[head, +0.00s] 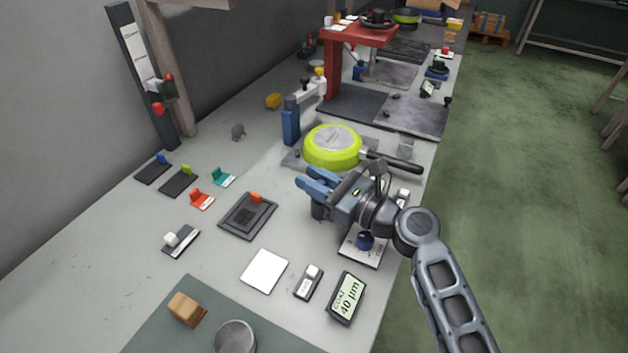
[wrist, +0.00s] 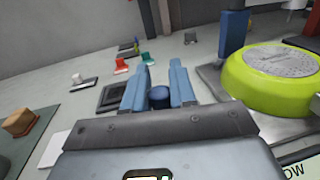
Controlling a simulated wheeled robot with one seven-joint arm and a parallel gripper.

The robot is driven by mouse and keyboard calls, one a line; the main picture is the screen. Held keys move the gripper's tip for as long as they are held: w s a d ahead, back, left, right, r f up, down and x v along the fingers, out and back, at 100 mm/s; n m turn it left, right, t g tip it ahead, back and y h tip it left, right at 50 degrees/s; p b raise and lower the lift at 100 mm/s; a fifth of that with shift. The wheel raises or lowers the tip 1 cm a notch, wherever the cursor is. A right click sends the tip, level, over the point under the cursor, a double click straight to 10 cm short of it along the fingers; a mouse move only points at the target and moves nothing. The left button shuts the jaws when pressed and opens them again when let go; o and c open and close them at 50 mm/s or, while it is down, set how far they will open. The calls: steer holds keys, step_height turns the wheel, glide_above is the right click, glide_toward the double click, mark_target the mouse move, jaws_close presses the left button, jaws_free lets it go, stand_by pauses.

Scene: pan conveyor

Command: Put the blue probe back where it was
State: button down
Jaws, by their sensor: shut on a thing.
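My gripper (head: 312,188) is raised above the bench just in front of the lime pan, its fingers pointing left. In the wrist view its two blue fingers (wrist: 160,88) are closed on the dark blue probe (wrist: 159,97), a short cylinder between them. In the head view the fingers largely hide the held probe. A dark blue rounded piece (head: 365,240) shows below my wrist on a white lettered plate (head: 350,251); I cannot tell what it is. A black pad with a blue tab (head: 152,172) lies at the back left.
The lime pan (head: 332,146) lies upside down, its dark handle pointing right. Small lime, teal and orange marked pieces, a dark square tray (head: 247,216), a white square (head: 264,270) and a display reading 40 µm (head: 346,297) lie left and front. Bare bench lies between them.

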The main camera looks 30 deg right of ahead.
steer(key=shift+f, duration=0.15)
steer(key=c, duration=0.9)
jaws_free()
steer(key=shift+r, duration=0.2)
steer(key=b+v, duration=0.1)
steer(key=v, duration=1.1)
